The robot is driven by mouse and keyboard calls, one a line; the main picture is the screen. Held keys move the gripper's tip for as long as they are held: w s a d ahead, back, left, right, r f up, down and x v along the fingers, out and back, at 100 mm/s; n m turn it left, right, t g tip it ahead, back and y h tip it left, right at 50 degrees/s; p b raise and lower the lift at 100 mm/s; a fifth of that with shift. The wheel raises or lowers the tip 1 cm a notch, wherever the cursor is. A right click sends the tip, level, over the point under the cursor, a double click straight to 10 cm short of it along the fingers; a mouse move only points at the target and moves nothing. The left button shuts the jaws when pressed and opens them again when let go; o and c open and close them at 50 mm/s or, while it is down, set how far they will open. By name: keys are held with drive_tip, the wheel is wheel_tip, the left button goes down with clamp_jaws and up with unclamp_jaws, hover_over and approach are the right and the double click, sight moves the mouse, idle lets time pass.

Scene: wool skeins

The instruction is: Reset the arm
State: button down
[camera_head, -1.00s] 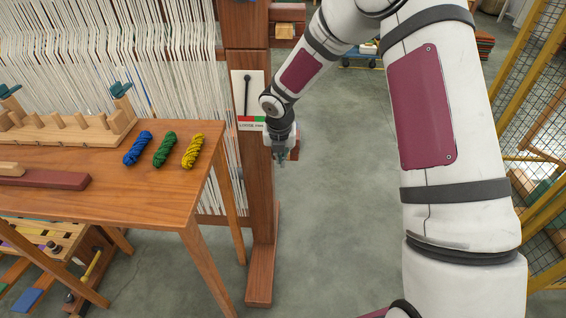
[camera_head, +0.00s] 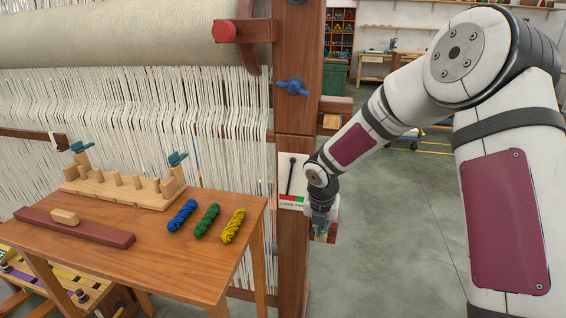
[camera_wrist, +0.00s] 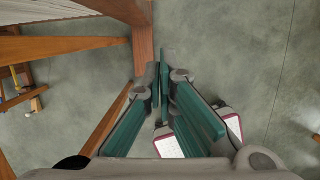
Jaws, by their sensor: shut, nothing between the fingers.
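My gripper (camera_head: 321,226) hangs at the end of my arm, just right of the loom's wooden post (camera_head: 294,250). It points down in front of the post, beside a small panel (camera_head: 292,180) with a black lever and a red and green label. In the wrist view my gripper (camera_wrist: 160,68) has its teal-padded fingers close together at the tips, shut with nothing between them. Bare floor lies below the fingers.
A wooden table (camera_head: 140,262) at the left holds blue (camera_head: 182,215), green (camera_head: 207,220) and yellow (camera_head: 233,225) skeins, a pegged wooden rack (camera_head: 125,192) and a dark red bar (camera_head: 75,228). Open grey floor (camera_head: 395,240) lies right of the post.

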drive_tip(key=s+d+r+m+h+p, duration=0.1)
drive_tip(key=s+d+r+m+p, duration=0.15)
drive_tip(key=s+r+m, duration=0.7)
drive_tip(key=s+d+r+m+h+p, duration=0.1)
drive_tip(key=s+d+r+m+p, duration=0.15)
drive_tip(key=s+r+m, duration=0.7)
drive_tip(key=s+r+m+y+p, duration=0.1)
drive_tip(key=s+r+m+p, duration=0.1)
drive_tip(key=s+r+m, duration=0.4)
drive_tip(key=s+a+r+m+t+y+p, duration=0.1)
drive_tip(key=s+r+m, duration=0.6)
drive_tip(key=s, duration=0.8)
drive_tip(key=shift+s+a+r+t+y+p, duration=0.2)
drive_tip(key=shift+t+y+p, duration=0.1)
drive_tip(key=shift+y+p, duration=0.2)
